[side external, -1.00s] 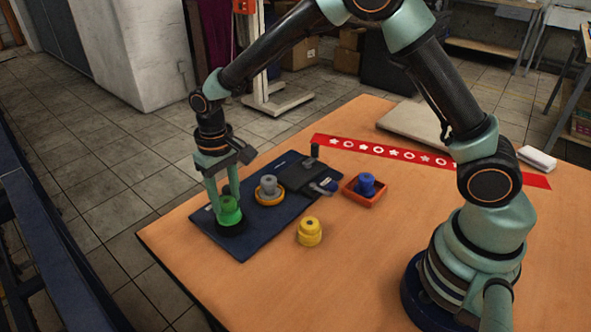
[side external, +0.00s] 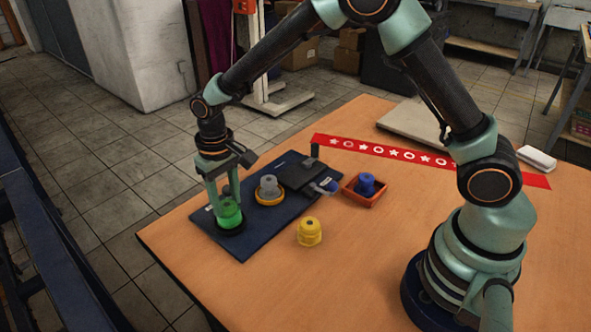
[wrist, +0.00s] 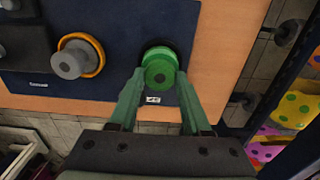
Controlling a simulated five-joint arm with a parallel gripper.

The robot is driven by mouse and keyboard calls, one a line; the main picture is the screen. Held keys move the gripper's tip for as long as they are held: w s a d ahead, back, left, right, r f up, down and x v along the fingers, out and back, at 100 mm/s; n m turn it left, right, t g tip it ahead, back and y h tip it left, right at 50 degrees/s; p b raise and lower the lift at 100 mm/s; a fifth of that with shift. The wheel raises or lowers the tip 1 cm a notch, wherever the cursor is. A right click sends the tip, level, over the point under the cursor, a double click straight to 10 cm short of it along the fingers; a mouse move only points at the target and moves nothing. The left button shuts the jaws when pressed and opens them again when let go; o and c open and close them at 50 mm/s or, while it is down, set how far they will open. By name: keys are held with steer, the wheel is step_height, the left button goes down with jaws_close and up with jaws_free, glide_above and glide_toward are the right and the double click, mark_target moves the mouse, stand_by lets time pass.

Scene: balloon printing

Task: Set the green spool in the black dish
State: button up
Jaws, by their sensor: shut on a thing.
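The green spool (side external: 229,215) stands upright in the black dish (side external: 231,233) at the near left end of the dark blue mat. The dish rim hides the spool's foot, so I cannot tell whether it rests on the dish floor. My gripper (side external: 226,204) points down with a finger on each side of the spool and is shut on it. In the wrist view, the green spool (wrist: 160,68) sits between the two fingertips (wrist: 160,77), with the dark dish edge (wrist: 161,43) showing just beyond it.
A grey spool (side external: 269,185) sits in a yellow dish (side external: 270,201) on the mat (side external: 270,228). A blue spool (side external: 366,183) stands in an orange square tray (side external: 378,199). A yellow spool (side external: 309,232) stands on the bare table. A red printed strip (side external: 387,152) crosses the table behind.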

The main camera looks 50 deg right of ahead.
steer(key=shift+f, duration=0.55)
stand_by(0.5)
steer(key=o, duration=1.2)
step_height(320, 180, up, 11)
steer(key=s+d+r+t, duration=0.3)
steer(key=s+d+r, duration=0.4)
steer(key=d+r, duration=0.15)
steer(key=s+d+t, duration=0.2)
steer(key=s+d, duration=0.3)
steer(key=s, duration=0.3)
steer(key=shift+s+d+r+t, duration=0.15)
steer(key=shift+s+d+t, duration=0.1)
steer(key=shift+t, duration=0.05)
